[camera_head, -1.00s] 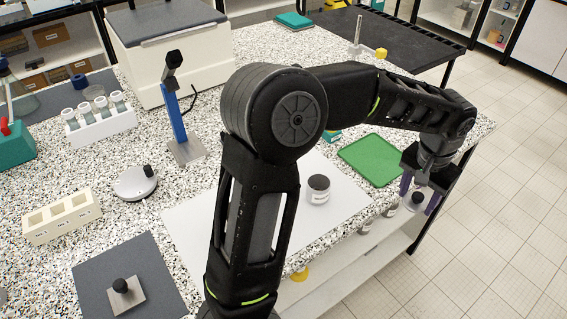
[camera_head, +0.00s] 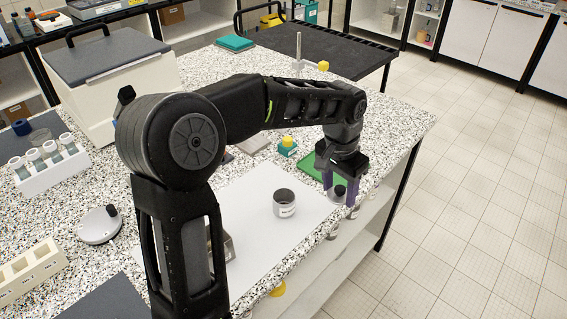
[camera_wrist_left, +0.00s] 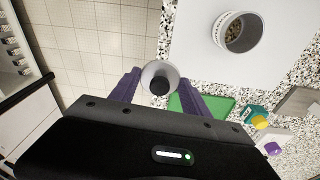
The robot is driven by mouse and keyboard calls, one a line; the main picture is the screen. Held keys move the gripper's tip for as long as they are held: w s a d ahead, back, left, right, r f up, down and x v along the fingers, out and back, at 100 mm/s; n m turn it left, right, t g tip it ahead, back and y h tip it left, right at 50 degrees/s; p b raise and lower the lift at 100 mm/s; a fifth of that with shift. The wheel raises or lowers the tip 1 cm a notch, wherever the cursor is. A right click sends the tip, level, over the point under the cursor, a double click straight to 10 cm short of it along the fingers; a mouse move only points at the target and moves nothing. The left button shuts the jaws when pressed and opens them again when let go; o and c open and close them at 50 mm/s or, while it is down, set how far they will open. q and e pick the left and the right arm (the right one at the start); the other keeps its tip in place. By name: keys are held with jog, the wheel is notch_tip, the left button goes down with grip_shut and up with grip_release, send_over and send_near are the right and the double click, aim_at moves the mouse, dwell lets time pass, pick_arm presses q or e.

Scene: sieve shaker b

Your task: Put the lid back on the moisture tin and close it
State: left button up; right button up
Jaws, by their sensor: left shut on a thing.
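The moisture tin (camera_head: 285,205) is a small open pale cylinder standing upright on a white sheet (camera_head: 255,225). In the left wrist view the tin (camera_wrist_left: 221,34) shows brown grainy contents. My left gripper (camera_head: 341,190) is right of the tin, near the bench's right edge. Its purple fingers are shut on the lid (camera_head: 347,202), a round silvery piece with a black knob. The lid (camera_wrist_left: 147,74) shows between the fingers in the left wrist view, apart from the tin. My right gripper is not in view.
A green tray (camera_head: 308,164) lies behind the gripper, with a small teal and yellow item (camera_head: 288,147) beside it. A tube rack (camera_head: 52,175) and a round white device (camera_head: 99,226) stand left. The sheet around the tin is mostly clear.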

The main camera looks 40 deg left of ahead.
pick_arm(q)
jog(key=s+a+r+m+p, duration=0.1)
jog(key=s+a+r+m, duration=0.1)
jog(key=a, duration=0.3)
jog(key=s+a+r+m+p, duration=0.1)
jog(key=s+a+r+m, duration=0.1)
jog(key=a, duration=0.4)
jog(key=s+r, duration=0.1)
jog(key=s, duration=0.1)
jog(key=shift+s+a+m, duration=0.15)
jog(key=shift+s+m, duration=0.15)
jog(key=shift+m, duration=0.1)
jog(key=shift+f, duration=0.1)
jog(key=shift+f+b, duration=1.95)
jog(key=shift+f, duration=0.7)
jog(key=shift+s+f+b, duration=0.1)
jog(key=shift+f+b, duration=0.3)
jog(key=shift+f, duration=0.2)
jog(key=o, duration=1.4)
